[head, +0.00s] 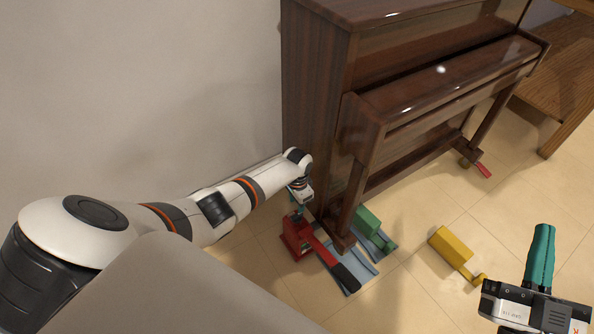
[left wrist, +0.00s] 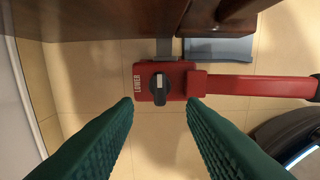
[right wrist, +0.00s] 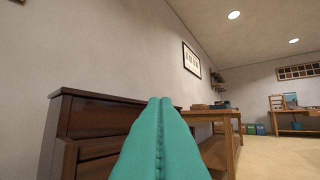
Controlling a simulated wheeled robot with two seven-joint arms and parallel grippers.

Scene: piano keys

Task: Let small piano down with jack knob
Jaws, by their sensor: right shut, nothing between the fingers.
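The dark brown piano (head: 317,95) stands against the wall in the head view. A red jack (head: 293,241) with a long handle sits at its near left end. In the left wrist view the jack body (left wrist: 178,70) carries a dark knob (left wrist: 158,88) beside the white word "LOWER". A grey bracket (left wrist: 164,48) runs from the jack to the piano's underside. My left gripper (left wrist: 160,101) is open, its teal fingers spread to either side of the knob, with no visible contact. My right gripper (head: 545,228) is shut and empty, apart from the piano at the lower right.
A green block (head: 367,221) and blue-grey plates (head: 357,268) lie by the piano's near foot. A yellow box (head: 450,246) lies on the open tiled floor. A red handle (head: 484,170) shows by the far foot. A wooden table (head: 557,80) stands at the right.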

